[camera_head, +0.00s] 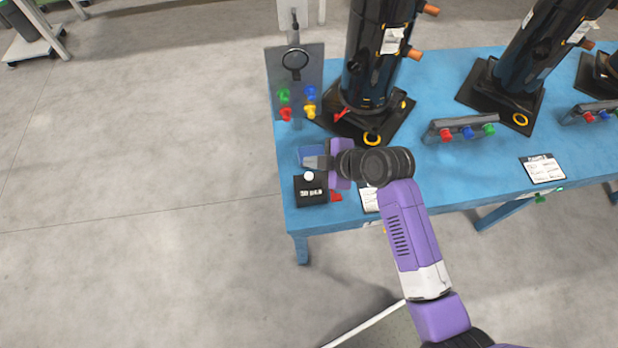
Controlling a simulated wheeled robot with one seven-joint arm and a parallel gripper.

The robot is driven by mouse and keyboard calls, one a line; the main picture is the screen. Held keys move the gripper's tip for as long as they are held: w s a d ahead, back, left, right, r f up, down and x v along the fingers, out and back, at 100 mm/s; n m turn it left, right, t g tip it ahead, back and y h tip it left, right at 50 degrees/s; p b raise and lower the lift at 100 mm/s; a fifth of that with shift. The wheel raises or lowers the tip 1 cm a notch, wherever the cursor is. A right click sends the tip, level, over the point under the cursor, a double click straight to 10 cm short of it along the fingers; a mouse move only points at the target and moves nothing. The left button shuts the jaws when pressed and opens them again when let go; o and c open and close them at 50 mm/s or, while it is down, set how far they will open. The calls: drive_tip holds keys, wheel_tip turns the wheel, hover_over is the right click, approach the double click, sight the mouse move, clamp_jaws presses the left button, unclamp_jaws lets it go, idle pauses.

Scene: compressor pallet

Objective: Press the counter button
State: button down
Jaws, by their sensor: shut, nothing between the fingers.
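The counter (311,193) is a small black box with white marks on its front. It sits at the near left corner of the blue table. Its button (309,176) is a round white knob on top. My gripper (306,161) is shut and empty, with its grey tip pointing left just behind and above the button. I cannot tell from this view whether the tip touches the counter. My purple arm reaches in from the lower right.
The blue table (455,180) holds tall black compressors (372,60) on dark bases. A grey panel (295,75) with coloured knobs stands behind the counter. A bar with coloured knobs (462,130) and paper cards (542,169) lie to the right.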

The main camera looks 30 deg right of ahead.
sight(312, 177)
drive_tip(key=shift+f+b, duration=1.1)
drive_tip(key=shift+f, duration=0.75)
drive_tip(key=shift+f, duration=0.15)
idle(0.4)
drive_tip(key=shift+f+b, duration=0.3)
drive_tip(key=shift+b, duration=0.05)
drive_tip(key=shift+f+b, duration=0.45)
drive_tip(key=shift+f, duration=0.1)
idle(0.8)
drive_tip(key=shift+r, duration=0.1)
drive_tip(key=shift+r+p, duration=0.85)
drive_tip(key=shift+r, duration=0.05)
drive_tip(key=shift+r+p, duration=2)
drive_tip(key=shift+r, duration=0.5)
idle(0.4)
